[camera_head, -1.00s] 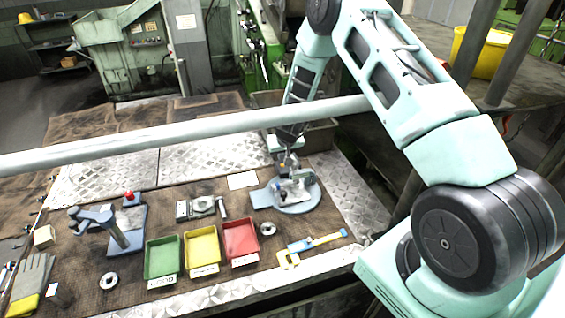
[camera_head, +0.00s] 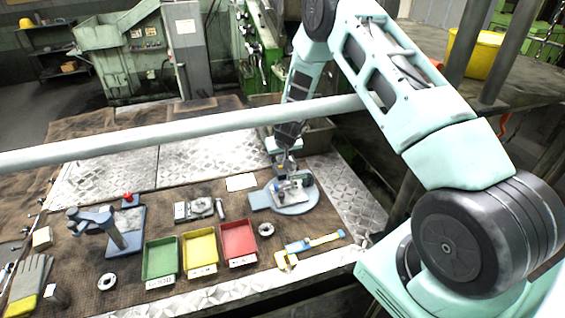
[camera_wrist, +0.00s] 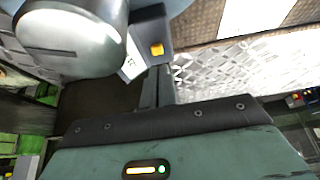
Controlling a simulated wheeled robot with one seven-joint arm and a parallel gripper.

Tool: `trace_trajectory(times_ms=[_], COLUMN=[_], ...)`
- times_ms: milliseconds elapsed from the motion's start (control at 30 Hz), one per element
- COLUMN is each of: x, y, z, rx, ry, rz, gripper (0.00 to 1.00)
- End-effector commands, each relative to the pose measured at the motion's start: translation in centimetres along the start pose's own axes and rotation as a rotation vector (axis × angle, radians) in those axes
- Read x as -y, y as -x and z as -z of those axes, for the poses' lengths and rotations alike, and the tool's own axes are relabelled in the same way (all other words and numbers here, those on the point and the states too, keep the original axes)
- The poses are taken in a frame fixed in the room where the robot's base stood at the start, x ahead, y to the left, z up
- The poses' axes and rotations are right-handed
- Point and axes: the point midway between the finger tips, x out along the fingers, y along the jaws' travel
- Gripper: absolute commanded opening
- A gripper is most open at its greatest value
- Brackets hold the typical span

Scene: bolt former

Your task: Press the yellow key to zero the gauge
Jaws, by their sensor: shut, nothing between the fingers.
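The yellow key (camera_wrist: 157,49) is a small orange-yellow button on a grey block in the wrist view. A large silver round body (camera_wrist: 70,35), apparently part of the gauge, is left of it. In the head view the gauge assembly (camera_head: 291,191) stands on a round blue-grey base (camera_head: 292,209); the key is too small to make out there. My gripper (camera_head: 284,173) points down at this assembly. In the wrist view its shut, empty fingers (camera_wrist: 158,70) end just short of the key in the picture. I cannot tell whether they touch the block.
Green (camera_head: 161,260), yellow (camera_head: 200,250) and red (camera_head: 239,243) trays stand front left of the gauge. A blue-yellow caliper (camera_head: 313,243) and a metal ring (camera_head: 266,229) lie in front. A white card (camera_head: 241,182) lies to the left. A grey rail (camera_head: 190,132) crosses the head view.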

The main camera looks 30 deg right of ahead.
Motion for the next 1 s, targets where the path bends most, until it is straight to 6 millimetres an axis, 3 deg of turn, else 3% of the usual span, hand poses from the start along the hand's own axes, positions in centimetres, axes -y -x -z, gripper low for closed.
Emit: trace_trajectory(times_ms=[33, 167, 1000], x=[-0.1, -0.1, -0.2], y=[-3.8, -3.8, 3.2], z=[-3.7, -3.6, -0.9], rx=[0.051, 0.05, 0.043], ry=[0.002, 0.002, 0.0], rz=[-0.003, -0.004, -0.002], gripper=[0.0, 0.0, 0.0])
